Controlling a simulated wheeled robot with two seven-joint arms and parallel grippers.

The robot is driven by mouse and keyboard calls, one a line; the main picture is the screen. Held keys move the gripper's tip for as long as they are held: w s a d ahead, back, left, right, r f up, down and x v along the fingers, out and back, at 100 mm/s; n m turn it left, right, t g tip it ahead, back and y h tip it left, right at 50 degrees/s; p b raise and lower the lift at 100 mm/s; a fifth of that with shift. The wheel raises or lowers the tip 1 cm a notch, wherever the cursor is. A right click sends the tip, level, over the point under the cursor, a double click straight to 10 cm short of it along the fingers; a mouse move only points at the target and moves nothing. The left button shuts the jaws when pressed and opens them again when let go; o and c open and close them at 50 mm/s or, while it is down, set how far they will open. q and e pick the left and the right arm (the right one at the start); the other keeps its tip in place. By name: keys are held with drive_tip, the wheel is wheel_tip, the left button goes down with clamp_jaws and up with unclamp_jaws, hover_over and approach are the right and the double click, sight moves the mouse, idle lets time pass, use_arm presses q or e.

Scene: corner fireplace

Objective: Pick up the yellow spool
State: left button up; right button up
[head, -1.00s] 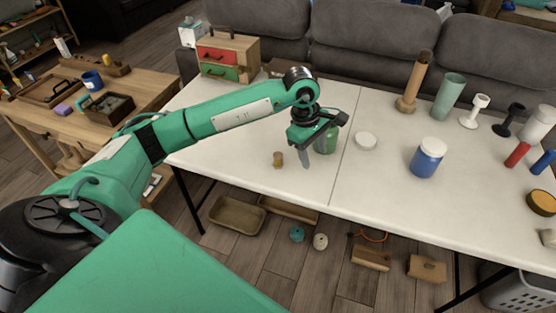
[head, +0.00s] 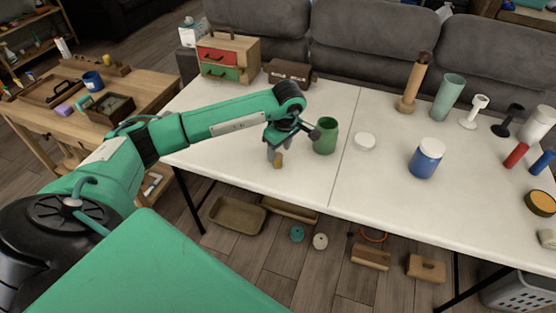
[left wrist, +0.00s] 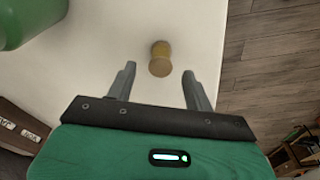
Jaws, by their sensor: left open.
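The yellow spool (head: 279,161) stands on the white table near its front edge, partly hidden by my left gripper in the head view. In the left wrist view the spool (left wrist: 160,58) shows just beyond the fingertips, roughly midway between them. My left gripper (head: 275,155) is open and empty, right by the spool. Its two fingers (left wrist: 159,80) are spread apart in the left wrist view, with the spool wholly in sight. I cannot tell the exact gap between fingers and spool. My right gripper is not in view.
A green jar (head: 325,136) stands close to the right of my left gripper. A small brown case (head: 290,73) and a drawer box (head: 229,58) stand at the back.

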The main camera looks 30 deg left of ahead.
sight(278, 156)
use_arm(q)
drive_tip(key=f, duration=0.3)
drive_tip(key=shift+a+f+p, duration=0.2)
drive_tip(key=shift+f+p, duration=0.15)
drive_tip(key=shift+f, duration=0.5)
drive_tip(key=c, duration=1)
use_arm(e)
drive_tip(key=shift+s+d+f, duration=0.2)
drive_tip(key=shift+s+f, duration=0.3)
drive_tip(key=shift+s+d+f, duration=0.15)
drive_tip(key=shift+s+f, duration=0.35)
use_arm(q)
drive_tip(key=shift+r, duration=0.1)
